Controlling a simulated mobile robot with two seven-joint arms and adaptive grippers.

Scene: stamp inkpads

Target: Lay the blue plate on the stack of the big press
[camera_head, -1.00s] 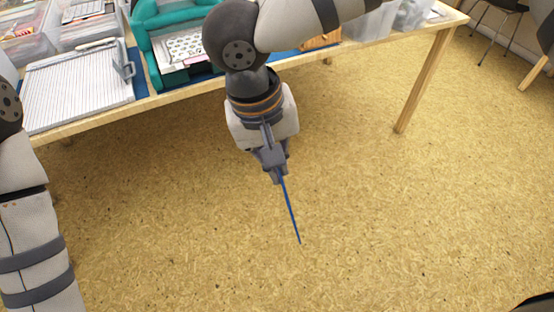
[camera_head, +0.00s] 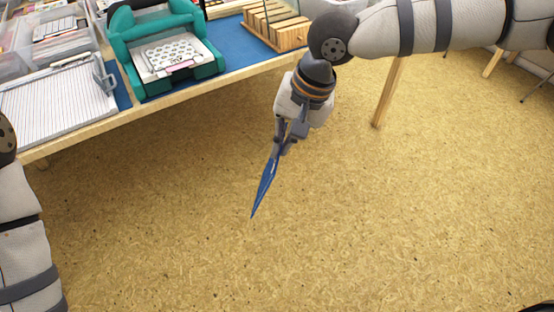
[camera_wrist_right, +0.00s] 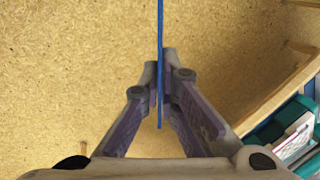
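The blue plate (camera_head: 264,187) is thin and seen nearly edge-on in the head view. My right gripper (camera_head: 281,146) is shut on one end of it, and the plate hangs tilted down over the floor, in front of the table. In the right wrist view the plate (camera_wrist_right: 160,60) is a narrow blue strip between the two fingertips (camera_wrist_right: 162,85). The big press (camera_head: 120,42) is teal and stands on the table at the upper left. Its stack (camera_head: 172,56) has a white sheet with a dotted pattern on top. My left gripper is out of view.
A white ridged paper trimmer (camera_head: 55,105) lies left of the press. A wooden rack (camera_head: 275,28) stands to its right on the blue mat (camera_head: 232,45). The table's front edge (camera_head: 200,90) lies between plate and press. The floor below is clear.

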